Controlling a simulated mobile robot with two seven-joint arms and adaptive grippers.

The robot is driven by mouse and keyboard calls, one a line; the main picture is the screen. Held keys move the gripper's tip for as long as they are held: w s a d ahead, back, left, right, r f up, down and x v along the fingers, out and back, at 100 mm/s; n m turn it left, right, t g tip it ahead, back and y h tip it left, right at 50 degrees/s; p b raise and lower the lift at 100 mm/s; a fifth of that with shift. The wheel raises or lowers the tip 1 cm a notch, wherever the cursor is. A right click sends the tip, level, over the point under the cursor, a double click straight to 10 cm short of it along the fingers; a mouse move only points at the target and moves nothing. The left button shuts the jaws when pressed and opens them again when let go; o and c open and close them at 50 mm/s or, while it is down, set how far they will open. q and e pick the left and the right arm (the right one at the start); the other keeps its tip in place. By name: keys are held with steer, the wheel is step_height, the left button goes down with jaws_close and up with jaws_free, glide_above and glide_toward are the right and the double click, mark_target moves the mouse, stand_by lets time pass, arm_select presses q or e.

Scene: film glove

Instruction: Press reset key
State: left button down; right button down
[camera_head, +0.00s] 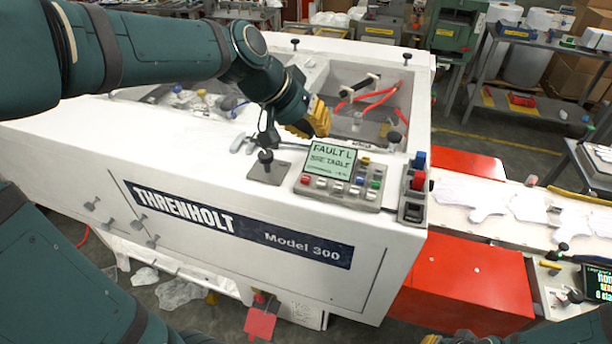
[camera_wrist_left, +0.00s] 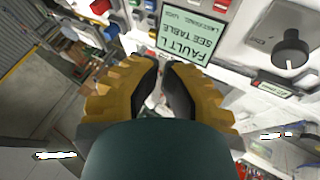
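The control panel (camera_head: 340,183) sits on the front right top of the white machine. Its green display (camera_head: 331,158) reads "FAULT L" and "SEE TABLE"; the display is upside down in the left wrist view (camera_wrist_left: 192,38). Below and beside it are red, white, blue, yellow and green keys, including a red key (camera_head: 305,179). I cannot read which is reset. My left gripper (camera_head: 321,130) is just above and behind the display, apart from the keys. Its yellow fingertips (camera_wrist_left: 161,64) come nearly together, with nothing held. My right gripper (camera_head: 433,339) is mostly cut off at the bottom edge.
A black knob on a plate (camera_head: 267,168) stands left of the panel. A switch box with red and blue buttons (camera_head: 414,190) stands to its right. A white conveyor (camera_head: 500,205) runs off to the right.

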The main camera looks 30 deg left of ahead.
arm_select(q)
steer(key=f, duration=0.1)
steer(key=b, duration=0.6)
glide_above(313, 183)
step_height(313, 183, down, 7)
steer(key=shift+f, duration=0.15)
steer(key=shift+f+b, duration=0.35)
steer(key=shift+b, duration=0.05)
stand_by(0.8)
steer(key=shift+f+b, duration=0.35)
steer(key=shift+b, duration=0.05)
steer(key=shift+f+b, duration=0.45)
stand_by(0.5)
stand_by(0.4)
steer(key=shift+r+p, duration=0.65)
steer(key=shift+r, duration=0.25)
